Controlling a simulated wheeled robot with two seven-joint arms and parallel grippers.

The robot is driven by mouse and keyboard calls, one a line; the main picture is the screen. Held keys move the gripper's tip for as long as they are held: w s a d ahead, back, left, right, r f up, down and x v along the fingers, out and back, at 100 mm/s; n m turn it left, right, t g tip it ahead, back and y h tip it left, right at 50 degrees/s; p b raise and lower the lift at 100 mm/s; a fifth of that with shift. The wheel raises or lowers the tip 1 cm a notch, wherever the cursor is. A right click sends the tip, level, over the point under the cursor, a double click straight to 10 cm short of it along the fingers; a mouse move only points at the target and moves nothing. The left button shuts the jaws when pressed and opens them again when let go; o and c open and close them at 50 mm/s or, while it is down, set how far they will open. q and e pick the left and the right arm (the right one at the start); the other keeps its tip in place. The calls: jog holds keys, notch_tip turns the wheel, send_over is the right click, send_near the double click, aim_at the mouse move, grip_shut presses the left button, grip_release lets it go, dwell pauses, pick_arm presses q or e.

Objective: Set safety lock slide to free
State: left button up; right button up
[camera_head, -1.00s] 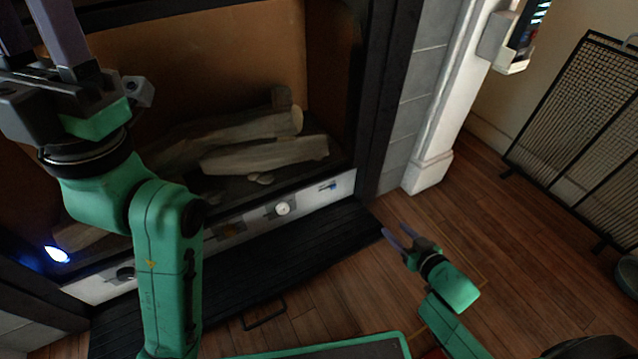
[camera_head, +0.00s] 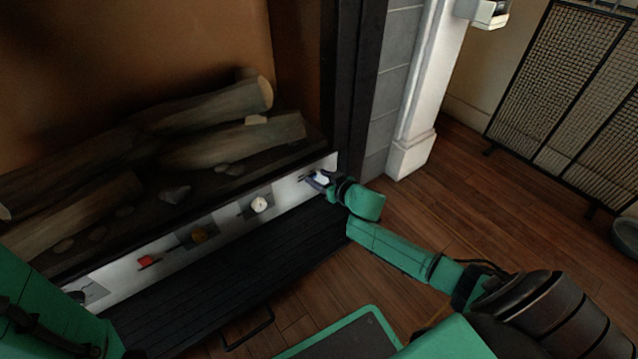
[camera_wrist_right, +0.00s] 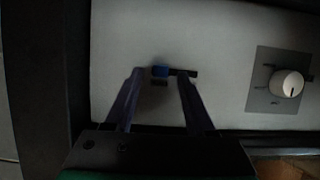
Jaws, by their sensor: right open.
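The safety lock slide is a small blue tab (camera_wrist_right: 160,71) in a short dark horizontal slot on the white control panel (camera_wrist_right: 215,50). In the right wrist view the tab sits at the left end of the slot, with the slot running on to its right. My right gripper (camera_wrist_right: 160,76) is open, with one dark finger left of the tab and the other over the slot right of it. Whether the fingers touch the panel I cannot tell. In the head view my right gripper (camera_head: 319,182) is at the panel's right end and largely covers the slide. My left gripper is out of view.
A white round knob (camera_head: 259,204) sits left of the slide in the head view, then a brass knob (camera_head: 199,236) and a red switch (camera_head: 147,261). Logs (camera_head: 215,106) lie above the panel. A black slatted hearth (camera_head: 225,290) lies below. A mesh screen (camera_head: 560,85) stands at right.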

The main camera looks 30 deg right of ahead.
jog(key=shift+c, duration=0.3)
grip_shut()
jog(key=shift+a, duration=0.1)
dwell(1.0)
